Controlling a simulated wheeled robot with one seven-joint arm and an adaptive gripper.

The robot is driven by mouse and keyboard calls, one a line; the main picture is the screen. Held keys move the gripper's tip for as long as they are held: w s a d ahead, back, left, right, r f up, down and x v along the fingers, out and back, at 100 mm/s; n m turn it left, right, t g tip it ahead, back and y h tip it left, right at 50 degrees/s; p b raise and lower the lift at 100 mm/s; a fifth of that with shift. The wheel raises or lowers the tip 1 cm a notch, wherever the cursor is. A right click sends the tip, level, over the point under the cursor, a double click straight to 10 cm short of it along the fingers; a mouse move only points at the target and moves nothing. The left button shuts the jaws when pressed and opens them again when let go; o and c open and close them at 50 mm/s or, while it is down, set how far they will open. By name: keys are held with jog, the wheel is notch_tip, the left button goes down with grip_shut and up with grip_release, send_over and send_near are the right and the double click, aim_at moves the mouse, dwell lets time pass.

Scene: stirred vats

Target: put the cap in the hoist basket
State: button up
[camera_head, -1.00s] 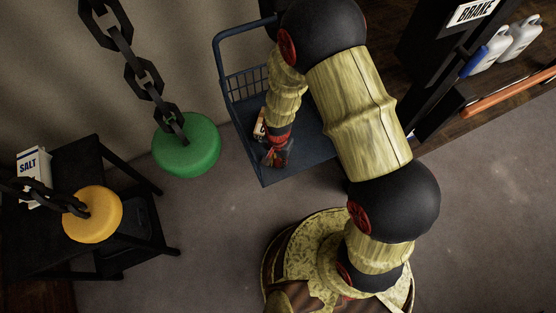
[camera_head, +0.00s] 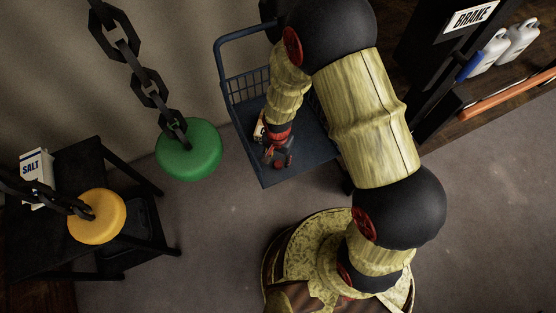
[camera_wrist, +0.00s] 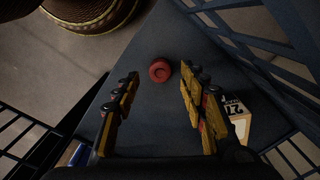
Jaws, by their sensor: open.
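A small round red cap (camera_wrist: 160,71) lies on the dark blue deck of a cart in the wrist view. My gripper (camera_wrist: 159,77) is open and empty, with one finger on each side of the line to the cap. The cap shows just beyond the fingertips, roughly centred between them, and I see no contact. In the head view my gripper (camera_head: 276,157) points down over the cart deck, and the cap cannot be told clearly from the fingers there. I cannot identify a hoist basket in either view.
The blue cart (camera_head: 262,171) has mesh sides, and a small printed box (camera_wrist: 238,121) stands beside the right finger. A green disc (camera_head: 188,152) and a yellow disc (camera_head: 97,217) hang on chains at left. A black table (camera_head: 40,240) holds a salt box (camera_head: 37,170).

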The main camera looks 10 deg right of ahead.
notch_tip(320, 180, up, 9)
jog(key=p, duration=0.2)
jog(key=shift+p, duration=0.4)
notch_tip(320, 180, up, 12)
jog(key=n+t, duration=0.1)
send_over(278, 163)
jog(key=w+d, duration=0.2)
jog(key=d, duration=0.1)
notch_tip(278, 163, up, 8)
jog(key=s+d+n+t, duration=0.2)
jog(key=s+d+r+n+t, duration=0.1)
jog(key=s+d+r, duration=0.2)
jog(key=s+r, duration=0.3)
jog(key=s+d+r+n+t, duration=0.1)
jog(key=s+d+r, duration=0.3)
jog(key=r, duration=0.7)
jog(key=shift+s+n+t, duration=0.3)
jog(key=shift+s+n, duration=0.5)
jog(key=shift+s, duration=0.45)
jog(key=shift+d, duration=0.1)
jog(key=shift+c, duration=0.5)
